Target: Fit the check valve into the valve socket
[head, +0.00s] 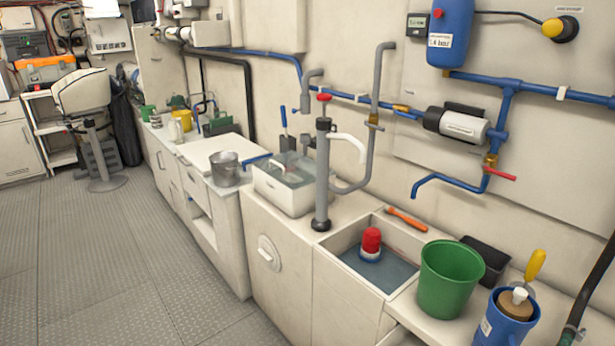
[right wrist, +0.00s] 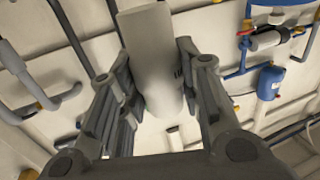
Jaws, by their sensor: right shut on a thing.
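My right gripper (right wrist: 155,75) is shut on a pale grey, smooth, elongated piece, which appears to be the check valve (right wrist: 150,50). Neither gripper shows in the head view. I cannot tell for certain which part is the valve socket. Grey bent pipework (head: 373,125) stands on the wall behind the counter, and bent grey pipe (right wrist: 22,75) also shows at the left of the right wrist view.
A grey hand pump (head: 322,180) stands upright on the counter. The sink (head: 347,280) holds water and a red-topped float (head: 371,243). A green bucket (head: 449,280) and a blue filter housing (head: 505,322) stand to its right. The floor (head: 130,260) at left is clear.

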